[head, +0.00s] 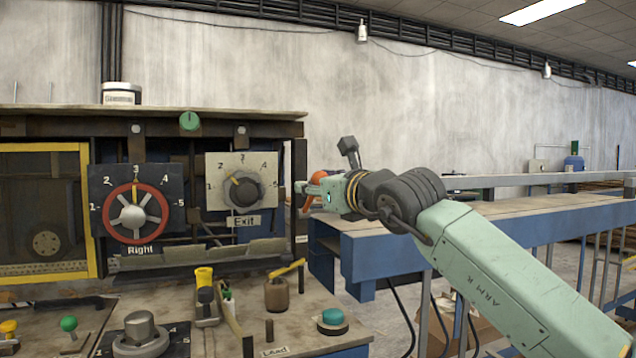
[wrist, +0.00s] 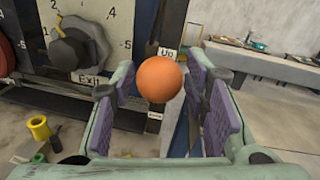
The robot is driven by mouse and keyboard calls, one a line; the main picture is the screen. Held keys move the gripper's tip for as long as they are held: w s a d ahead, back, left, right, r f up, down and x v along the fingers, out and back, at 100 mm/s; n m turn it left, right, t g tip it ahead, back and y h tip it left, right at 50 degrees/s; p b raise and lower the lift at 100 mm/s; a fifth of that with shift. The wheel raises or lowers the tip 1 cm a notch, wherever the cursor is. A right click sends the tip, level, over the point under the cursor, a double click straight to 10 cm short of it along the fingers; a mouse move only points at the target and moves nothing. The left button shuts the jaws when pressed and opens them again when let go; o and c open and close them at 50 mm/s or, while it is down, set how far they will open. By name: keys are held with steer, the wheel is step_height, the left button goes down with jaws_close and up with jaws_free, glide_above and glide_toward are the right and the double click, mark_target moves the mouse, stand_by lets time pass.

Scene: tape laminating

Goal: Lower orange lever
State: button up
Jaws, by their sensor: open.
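The orange lever's round knob (wrist: 160,79) sits between the two open fingers of my gripper (wrist: 160,110) in the wrist view, nearer the far ends of the fingers. A gap shows on each side of the ball. Above it a label (wrist: 167,53) reads "Up". In the head view my gripper (head: 308,188) is at the right end of the machine panel, and part of the orange lever (head: 318,177) shows just behind and above it.
The "Exit" dial (head: 243,190) and red-rimmed "Right" dial (head: 136,213) are on the panel to the left. A yellow-topped lever (head: 204,277) and other controls stand on the console below. A blue-framed table (head: 385,240) is behind my arm, at the right.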

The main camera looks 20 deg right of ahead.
steer(key=shift+c, duration=0.4)
jaws_close()
stand_by(0.4)
